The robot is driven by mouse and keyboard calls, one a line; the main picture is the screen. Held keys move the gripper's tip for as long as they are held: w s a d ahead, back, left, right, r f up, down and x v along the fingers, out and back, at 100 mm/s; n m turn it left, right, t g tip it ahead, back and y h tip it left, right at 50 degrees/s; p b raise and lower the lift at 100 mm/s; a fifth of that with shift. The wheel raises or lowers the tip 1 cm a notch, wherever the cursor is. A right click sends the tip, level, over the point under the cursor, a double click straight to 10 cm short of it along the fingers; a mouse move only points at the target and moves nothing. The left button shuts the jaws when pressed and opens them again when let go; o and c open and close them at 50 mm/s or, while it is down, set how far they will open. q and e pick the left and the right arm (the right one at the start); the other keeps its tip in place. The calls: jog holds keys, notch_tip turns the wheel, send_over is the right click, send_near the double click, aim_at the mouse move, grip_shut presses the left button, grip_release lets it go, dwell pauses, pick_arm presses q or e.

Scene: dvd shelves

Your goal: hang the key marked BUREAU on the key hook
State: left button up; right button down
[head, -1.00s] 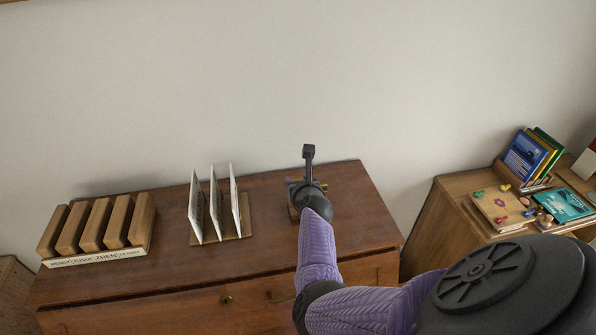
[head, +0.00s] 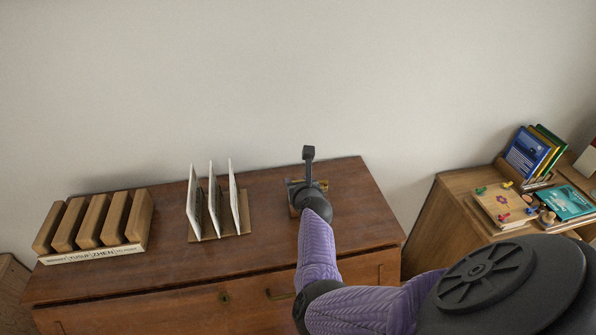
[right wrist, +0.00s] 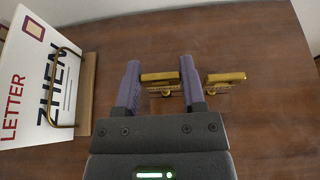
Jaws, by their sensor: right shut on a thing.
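My right gripper (right wrist: 161,88) is low over the top of the wooden dresser. In the right wrist view its two purple fingers stand either side of a brass piece (right wrist: 160,77) and are shut on it. The piece has a flat bar with a rounded part below it; it may be a key, but I cannot read any marking. A second, similar brass piece (right wrist: 226,77) is just right of the fingers. I cannot make out the key hook. My left gripper is not in view.
White cards (head: 215,200) stand in a wooden holder left of the gripper; one reads LETTER ZHEN in the right wrist view (right wrist: 35,80). Several wooden blocks (head: 97,220) stand farther left. A lower cabinet (head: 437,215) with books is at right. The dresser's right side is clear.

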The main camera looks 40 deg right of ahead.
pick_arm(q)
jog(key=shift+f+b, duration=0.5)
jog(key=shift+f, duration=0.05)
pick_arm(e)
jog(key=shift+f, duration=0.7)
jog(key=shift+c, duration=0.5)
grip_release()
